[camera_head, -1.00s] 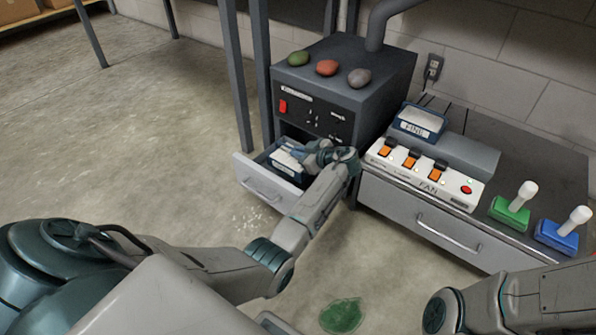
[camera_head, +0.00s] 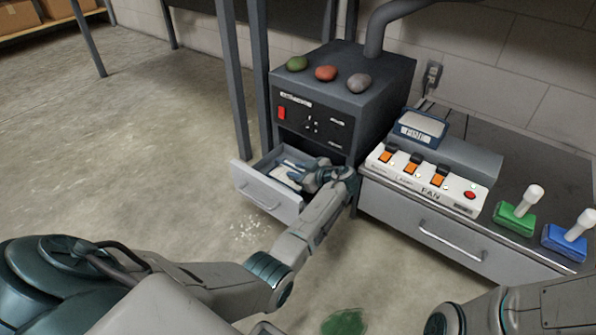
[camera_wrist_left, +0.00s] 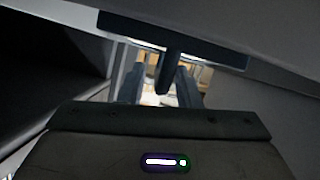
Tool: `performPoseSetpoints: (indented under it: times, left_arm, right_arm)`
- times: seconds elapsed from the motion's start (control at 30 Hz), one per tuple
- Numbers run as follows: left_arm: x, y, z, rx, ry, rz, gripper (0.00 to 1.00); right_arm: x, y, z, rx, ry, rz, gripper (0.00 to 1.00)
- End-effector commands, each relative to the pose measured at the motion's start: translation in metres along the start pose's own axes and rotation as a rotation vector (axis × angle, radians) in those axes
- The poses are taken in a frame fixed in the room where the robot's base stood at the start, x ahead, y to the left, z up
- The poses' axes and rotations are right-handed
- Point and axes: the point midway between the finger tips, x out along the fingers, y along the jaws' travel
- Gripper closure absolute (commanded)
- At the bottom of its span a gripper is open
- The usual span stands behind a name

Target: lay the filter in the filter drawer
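The filter drawer (camera_head: 266,194) is pulled out below the dark grey machine. The filter (camera_head: 287,175), with a pale face and dark blue frame, lies low inside it, partly hidden by my left gripper. My left gripper (camera_head: 296,175) reaches into the drawer from the right. In the left wrist view its fingers (camera_wrist_left: 163,88) stand apart, with a dark stem between them and gaps on both sides, so it looks open. The fingertips are dim there. My right arm enters at the lower right, but its gripper is out of view.
The machine (camera_head: 340,90) bears three coloured stones. To the right, a cabinet (camera_head: 440,232) carries a blue-framed block labelled FINE (camera_head: 421,127), a FAN switch panel (camera_head: 427,180), and green (camera_head: 515,217) and blue (camera_head: 566,241) handled blocks. Dark posts stand left of the machine.

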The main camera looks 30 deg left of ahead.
Motion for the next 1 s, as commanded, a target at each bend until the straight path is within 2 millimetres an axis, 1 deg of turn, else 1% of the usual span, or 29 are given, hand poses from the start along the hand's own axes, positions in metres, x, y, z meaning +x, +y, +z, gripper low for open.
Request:
performPoseSetpoints:
  times: [0.07, 0.17, 0.4, 0.5, 0.6, 0.7, 0.8, 1.0]
  left_arm:
    - [-0.005, 0.0, -0.001, 0.0, -0.001, 0.0, 0.7]
    - [-0.017, 0.001, -0.002, 0.0, -0.002, 0.001, 0.7]
    - [-0.07, 0.001, -0.004, -0.001, -0.004, 0.002, 0.7]
    - [-0.089, 0.001, -0.003, 0.0, -0.003, 0.001, 0.7]
    - [-0.104, 0.0, -0.002, 0.001, -0.002, 0.0, 0.7]
    - [-0.114, 0.0, -0.001, 0.001, -0.001, 0.001, 0.7]
    - [-0.119, 0.0, -0.001, 0.0, 0.0, 0.0, 0.7]
    - [-0.12, 0.0, 0.0, 0.0, 0.0, 0.0, 0.7]
  right_arm:
    - [0.003, -0.001, 0.001, 0.0, 0.0, 0.0, 0.0]
    - [0.008, -0.003, 0.004, 0.0, 0.001, 0.0, 0.0]
    - [0.027, -0.008, 0.012, 0.0, 0.012, -0.001, 0.0]
    - [0.033, -0.01, 0.012, 0.001, 0.029, 0.0, 0.0]
    - [0.037, -0.011, 0.013, 0.002, 0.038, 0.0, 0.0]
    - [0.039, -0.011, 0.013, 0.002, 0.043, 0.0, 0.0]
    - [0.04, -0.012, 0.013, 0.003, 0.048, 0.0, 0.0]
    - [0.039, -0.011, 0.012, 0.003, 0.051, 0.0, 0.0]
